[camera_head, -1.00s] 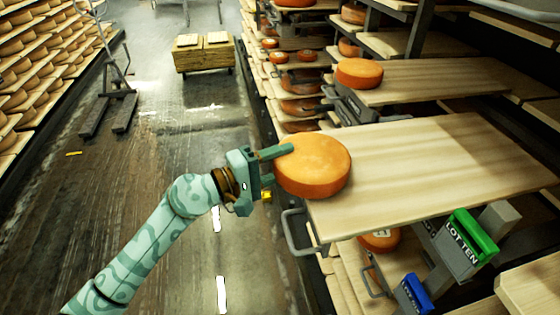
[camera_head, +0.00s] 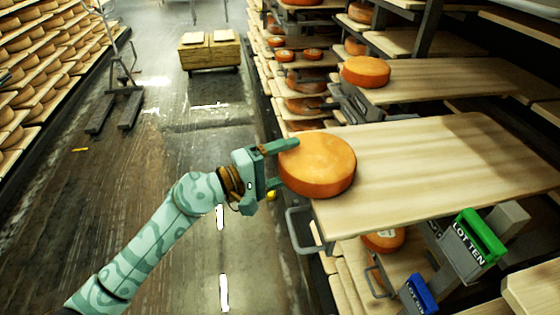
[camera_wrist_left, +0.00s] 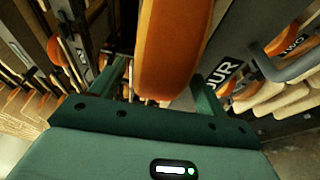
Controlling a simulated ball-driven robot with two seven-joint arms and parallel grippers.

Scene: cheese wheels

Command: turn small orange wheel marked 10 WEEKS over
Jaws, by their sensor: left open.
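An orange cheese wheel (camera_head: 318,165) lies flat at the near left corner of a pulled-out wooden board (camera_head: 430,165). No 10 WEEKS mark can be read on it. My left gripper (camera_head: 285,164) reaches it from the left. Its far finger lies along the wheel's far left side; the near fingertip is partly hidden by the wheel. In the left wrist view the orange wheel (camera_wrist_left: 168,50) stands between the two open fingers of the left gripper (camera_wrist_left: 158,80), with gaps visible at the sides. My right gripper is not in view.
Another orange wheel (camera_head: 365,72) lies on the board behind. A green LOT TEN tag (camera_head: 478,238) and a blue tag (camera_head: 418,293) hang at lower right. A metal handle (camera_head: 300,230) juts out below the board corner. The board right of the wheel is bare.

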